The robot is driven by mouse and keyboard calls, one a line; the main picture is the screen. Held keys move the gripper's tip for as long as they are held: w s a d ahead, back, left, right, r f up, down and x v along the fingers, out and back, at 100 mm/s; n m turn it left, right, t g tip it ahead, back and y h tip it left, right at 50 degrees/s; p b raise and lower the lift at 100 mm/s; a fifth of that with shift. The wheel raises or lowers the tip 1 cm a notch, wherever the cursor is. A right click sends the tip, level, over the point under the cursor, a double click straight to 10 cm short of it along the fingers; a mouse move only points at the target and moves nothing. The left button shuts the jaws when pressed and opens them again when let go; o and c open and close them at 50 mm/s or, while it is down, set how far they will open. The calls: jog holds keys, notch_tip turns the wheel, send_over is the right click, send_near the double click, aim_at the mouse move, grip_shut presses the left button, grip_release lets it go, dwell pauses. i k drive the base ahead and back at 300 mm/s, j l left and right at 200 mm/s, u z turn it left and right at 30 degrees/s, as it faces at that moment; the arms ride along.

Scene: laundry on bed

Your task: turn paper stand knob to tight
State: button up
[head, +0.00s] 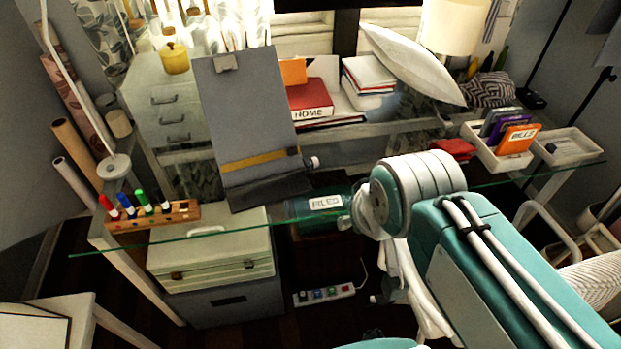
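The paper stand (241,115) is a dark grey board leaning back on the glass desk. It has a clip at its top edge and a mustard band across its lower part. A small knob (312,162), pale at its end with a dark collar, sticks out from its right side near the band. The picture does not show whether the knob is tight. My teal and white arm comes in from the lower right, its rounded joint right of and below the knob, apart from it. I cannot make out my gripper's fingers; nothing visibly touches the knob.
A wooden holder with markers (153,214) stands left of the stand. Behind are red books (311,98), a white pillow (413,65) and a lamp (453,24). A white tray (488,154) lies right. A teal files box (305,206) and a cream case (212,252) sit below the glass.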

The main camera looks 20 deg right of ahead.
aim_at(314, 163)
jog(key=k+l+u, duration=0.2)
jog(key=k, duration=0.2)
jog(key=k+l+u, duration=0.2)
jog(key=k, duration=0.15)
jog(key=k+l+u, duration=0.15)
jog(key=l, duration=0.25)
jog(key=k+l+u, duration=0.1)
jog(key=l, duration=0.35)
jog(key=k+l+u, duration=0.15)
jog(key=l, duration=0.25)
jog(key=k+l+u, duration=0.1)
jog(key=l, duration=0.25)
jog(key=i+j, duration=0.1)
jog(key=j, duration=0.4)
jog(key=i+j, duration=0.15)
jog(key=j, duration=0.3)
jog(key=i+j, duration=0.1)
jog(key=j, duration=0.4)
jog(key=i, duration=0.5)
jog(key=i+j+z, duration=0.1)
jog(key=i, duration=0.35)
jog(key=i+l, duration=0.35)
jog(key=i, duration=0.05)
